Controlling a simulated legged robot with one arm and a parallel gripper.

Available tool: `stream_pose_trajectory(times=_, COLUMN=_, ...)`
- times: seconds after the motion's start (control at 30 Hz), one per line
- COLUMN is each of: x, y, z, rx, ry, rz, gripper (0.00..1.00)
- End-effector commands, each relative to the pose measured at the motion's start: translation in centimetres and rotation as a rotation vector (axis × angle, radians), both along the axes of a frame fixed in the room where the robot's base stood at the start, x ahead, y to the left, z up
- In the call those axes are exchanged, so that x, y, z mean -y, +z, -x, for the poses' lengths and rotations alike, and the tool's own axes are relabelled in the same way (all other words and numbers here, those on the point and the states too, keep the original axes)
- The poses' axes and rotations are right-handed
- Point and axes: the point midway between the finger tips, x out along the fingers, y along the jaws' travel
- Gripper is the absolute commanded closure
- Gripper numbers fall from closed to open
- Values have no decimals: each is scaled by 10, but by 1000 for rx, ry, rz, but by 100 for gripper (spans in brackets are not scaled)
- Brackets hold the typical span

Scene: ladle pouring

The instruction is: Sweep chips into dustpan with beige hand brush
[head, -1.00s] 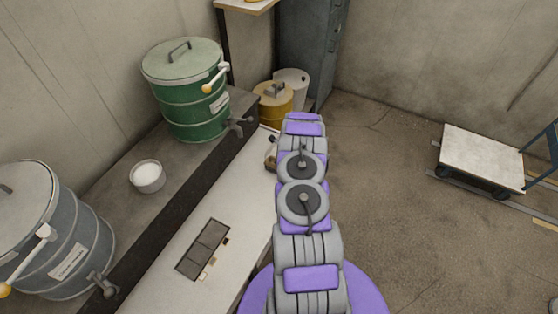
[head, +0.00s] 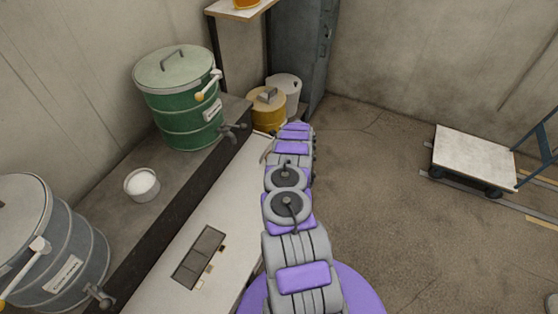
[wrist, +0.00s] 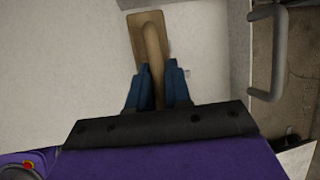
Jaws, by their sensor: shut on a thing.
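The beige hand brush shows in the wrist view, with its flat block (wrist: 138,34) at the top and its handle (wrist: 154,62) running down between my fingers. My gripper (wrist: 159,78) has blue fingers shut on that handle, over a pale surface. In the head view my arm hides the gripper and most of the brush. A dark, flat dustpan (head: 200,257) lies on the white bench top at lower left. Small tan chips (head: 209,268) lie along its right side; whether any touch it is too small to tell. My gripper is well beyond the dustpan, toward the bench's far end.
The white bench (head: 225,205) runs along a dark raised ledge. On the ledge stand a green drum (head: 178,105), a grey drum (head: 50,245) and a white-filled bowl (head: 142,186). A yellow can (head: 267,108) stands beyond the far end. The floor right of the bench is open up to a cart (head: 473,157).

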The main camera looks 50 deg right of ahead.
Motion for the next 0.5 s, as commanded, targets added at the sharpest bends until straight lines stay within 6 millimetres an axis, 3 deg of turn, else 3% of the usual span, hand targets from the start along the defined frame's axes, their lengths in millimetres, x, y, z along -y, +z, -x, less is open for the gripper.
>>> stream_pose_trajectory(times=0.3, x=19, y=-4, z=-4, rx=-4, ry=0, rz=2, gripper=100)
stream_pose_trajectory(times=0.5, x=18, y=15, z=-5, rx=-1, ry=-1, rz=2, gripper=100)
